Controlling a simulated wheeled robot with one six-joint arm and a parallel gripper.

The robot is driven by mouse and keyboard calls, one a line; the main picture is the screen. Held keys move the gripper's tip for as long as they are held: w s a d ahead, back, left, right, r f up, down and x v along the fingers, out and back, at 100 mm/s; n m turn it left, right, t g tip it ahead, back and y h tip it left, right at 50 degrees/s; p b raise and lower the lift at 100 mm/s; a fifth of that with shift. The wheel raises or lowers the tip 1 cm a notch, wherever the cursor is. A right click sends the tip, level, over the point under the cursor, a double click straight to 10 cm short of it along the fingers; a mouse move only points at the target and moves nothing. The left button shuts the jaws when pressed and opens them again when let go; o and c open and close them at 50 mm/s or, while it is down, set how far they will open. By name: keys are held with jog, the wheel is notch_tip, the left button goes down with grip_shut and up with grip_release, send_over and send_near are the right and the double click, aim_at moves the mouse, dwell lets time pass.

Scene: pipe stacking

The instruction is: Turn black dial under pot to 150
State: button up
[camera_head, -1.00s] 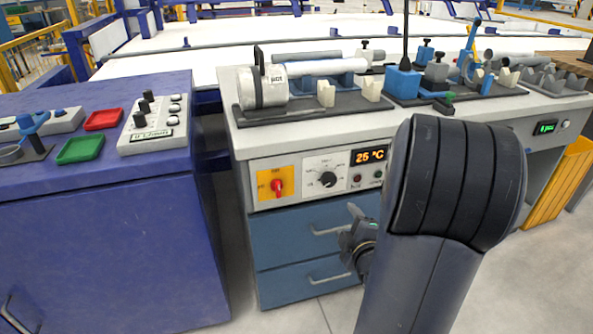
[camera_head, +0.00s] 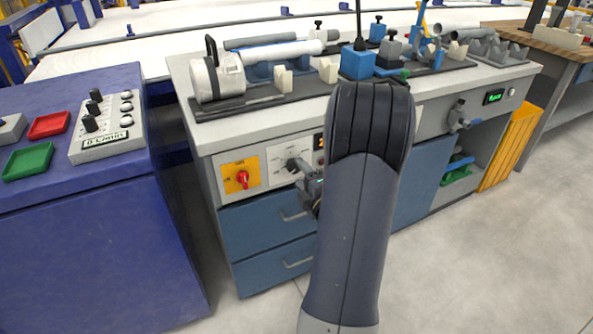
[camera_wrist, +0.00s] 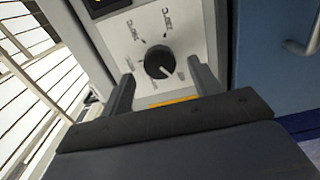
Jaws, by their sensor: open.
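The black dial (camera_wrist: 159,62) sits on a white scale panel (camera_wrist: 140,28) in the wrist view, with its pointer mark toward the lower right. My gripper (camera_wrist: 161,76) is open, with one finger on each side of the dial in that picture. I cannot tell whether the fingers touch it. The orange temperature display is mostly hidden behind my arm.
A red switch (camera_head: 242,178) on a yellow plate is left of the dial panel. Blue drawers (camera_head: 262,228) with bar handles are below. A blue cabinet (camera_head: 90,220) with coloured trays stands to the left. Pipes and holders fill the bench top.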

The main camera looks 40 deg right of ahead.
aim_at(296, 168)
jog(key=shift+x, duration=1.55)
jog(key=c, duration=1)
jog(key=shift+m, duration=0.3)
